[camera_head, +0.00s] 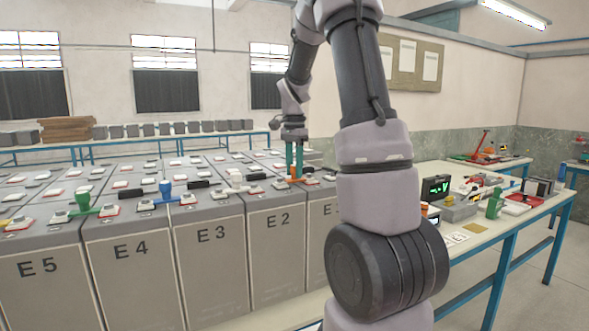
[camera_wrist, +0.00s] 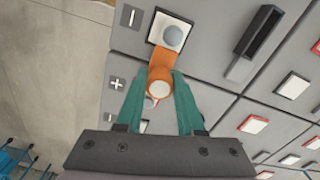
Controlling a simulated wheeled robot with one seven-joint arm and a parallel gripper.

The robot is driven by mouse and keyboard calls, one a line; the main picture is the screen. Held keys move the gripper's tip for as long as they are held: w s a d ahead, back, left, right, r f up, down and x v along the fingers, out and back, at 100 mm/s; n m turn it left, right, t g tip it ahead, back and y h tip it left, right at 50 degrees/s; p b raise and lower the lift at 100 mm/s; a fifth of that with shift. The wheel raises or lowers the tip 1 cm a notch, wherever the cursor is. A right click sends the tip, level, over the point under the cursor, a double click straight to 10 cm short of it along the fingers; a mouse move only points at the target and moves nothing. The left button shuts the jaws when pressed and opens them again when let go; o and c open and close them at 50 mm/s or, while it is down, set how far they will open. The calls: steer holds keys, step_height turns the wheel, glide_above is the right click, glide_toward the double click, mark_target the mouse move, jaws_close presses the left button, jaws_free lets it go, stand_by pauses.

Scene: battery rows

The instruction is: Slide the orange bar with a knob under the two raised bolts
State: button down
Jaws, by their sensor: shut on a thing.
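The orange bar (camera_wrist: 162,62) lies on the grey battery tops, its far end at a pale square pad with a round grey bolt head (camera_wrist: 173,36). The bar's end touches or goes under that bolt; I cannot tell which. My gripper (camera_head: 295,168), with teal fingers, points down and is shut on the bar's pale-topped knob (camera_wrist: 158,89). In the head view a little of the orange bar (camera_head: 293,180) shows below the fingers. A second terminal near the knob is mostly hidden by my gripper in the wrist view.
Batteries labelled E 2 (camera_head: 278,222) to E 5 stand in rows. A green-knobbed bar (camera_head: 82,196) and a blue-knobbed bar (camera_head: 165,189) sit at the left. A black handle-like bar (camera_wrist: 259,31) lies right of the orange bar. A cluttered workbench (camera_head: 478,226) stands at the right.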

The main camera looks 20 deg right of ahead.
stand_by(0.5)
steer(key=shift+c, duration=2.2)
jaws_free()
steer(key=shift+f, duration=0.1)
step_height(320, 180, up, 11)
steer(key=shift+f, duration=0.1)
steer(key=s+a+r+n+t+y, duration=0.1)
steer(key=s+a+n+t, duration=0.2)
steer(key=s, duration=0.8)
steer(key=s+a+n+t+y, duration=0.1)
steer(key=s+a+n+t, duration=0.3)
steer(key=s+a+n, duration=0.3)
steer(key=s+a, duration=0.3)
steer(key=s, duration=0.2)
steer(key=shift+r+n, duration=0.3)
steer(key=shift+r, duration=0.05)
